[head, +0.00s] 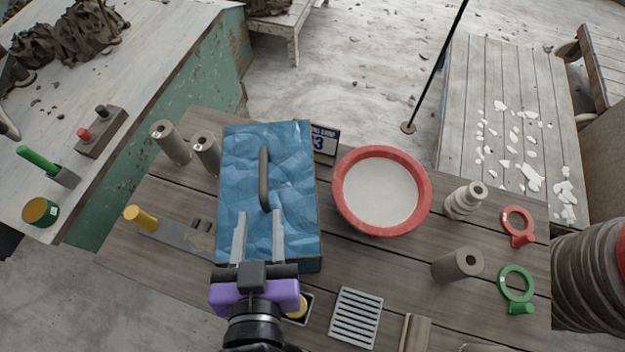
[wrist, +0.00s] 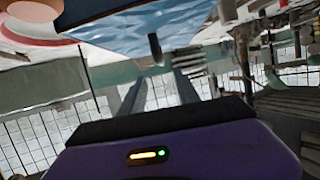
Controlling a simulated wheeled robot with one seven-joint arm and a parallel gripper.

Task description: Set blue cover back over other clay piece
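The blue cover (head: 295,190) is a box-like slab with a creased blue surface and a dark bar handle (head: 264,178) along its middle. It is on the wooden table, its near edge showing a dark side. My gripper (head: 258,225) is open and empty, its two pale fingers spread over the near half of the cover, short of the handle. In the wrist view the fingers (wrist: 158,85) stand apart, with the handle's dark end (wrist: 154,46) beyond the gap and the blue surface (wrist: 120,30) behind. No clay piece shows by the cover; what lies under it is hidden.
A red-rimmed bowl (head: 425,195) stands close right of the cover. Grey cylinders (head: 170,142) stand at its upper left, and a yellow-handled flat tool (head: 142,219) lies left. A slotted grate (head: 356,317) lies near right.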

